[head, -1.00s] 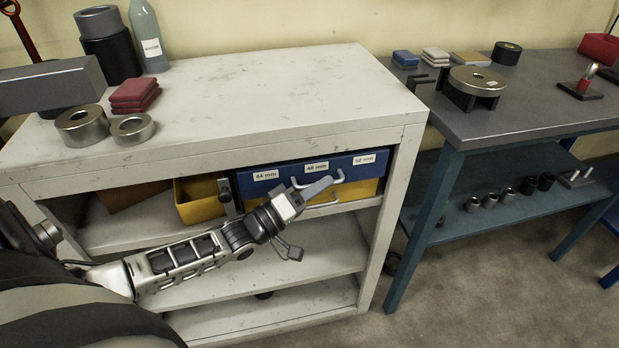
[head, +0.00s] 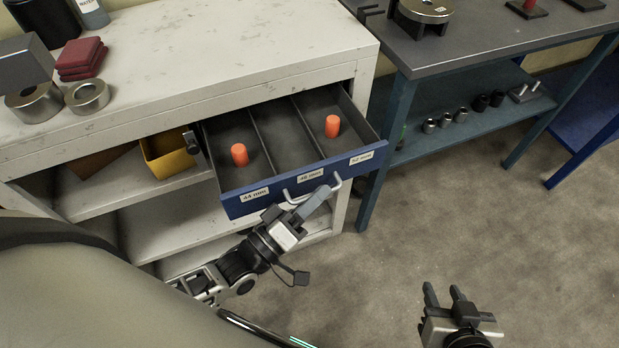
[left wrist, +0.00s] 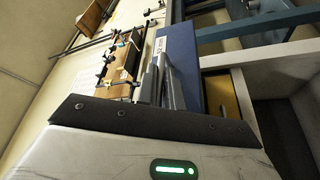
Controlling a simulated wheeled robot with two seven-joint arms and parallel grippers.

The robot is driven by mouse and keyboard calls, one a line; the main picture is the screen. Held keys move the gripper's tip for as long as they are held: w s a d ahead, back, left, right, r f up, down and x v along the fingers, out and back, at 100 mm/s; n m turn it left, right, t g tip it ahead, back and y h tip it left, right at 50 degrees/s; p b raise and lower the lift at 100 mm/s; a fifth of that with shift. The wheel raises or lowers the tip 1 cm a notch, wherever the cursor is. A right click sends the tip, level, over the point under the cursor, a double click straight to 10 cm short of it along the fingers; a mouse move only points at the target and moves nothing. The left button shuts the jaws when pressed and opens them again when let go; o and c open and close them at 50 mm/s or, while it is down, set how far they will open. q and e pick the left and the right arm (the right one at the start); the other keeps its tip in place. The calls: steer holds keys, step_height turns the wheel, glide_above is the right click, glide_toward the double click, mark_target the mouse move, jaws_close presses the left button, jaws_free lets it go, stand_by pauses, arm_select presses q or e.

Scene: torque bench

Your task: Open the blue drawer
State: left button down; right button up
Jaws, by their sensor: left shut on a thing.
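The blue drawer (head: 368,161) is pulled well out from under the white bench top. Its front carries labels reading 44 mm, 48 mm and 52 mm and a pale handle. Inside are three compartments; an orange plug (head: 239,154) stands in the left one and another orange plug (head: 332,126) in the right one, and the middle one looks empty. My left gripper (head: 318,197) is shut on the drawer's handle (head: 336,186). The left wrist view shows the blue front (left wrist: 181,70) close by the fingers. My right gripper (head: 447,293) is open and empty over the floor, away from the drawer.
The white bench (head: 230,50) holds metal rings (head: 88,96) and red pads (head: 82,60). A yellow bin (head: 168,155) sits on the shelf left of the drawer. A blue-grey table (head: 480,45) stands to the right. Floor in front of it is clear.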

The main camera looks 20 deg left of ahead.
arm_select(q)
steer(key=shift+s+d, duration=0.1)
steer(key=shift+s, duration=0.05)
steer(key=c, duration=1.5)
jaws_free()
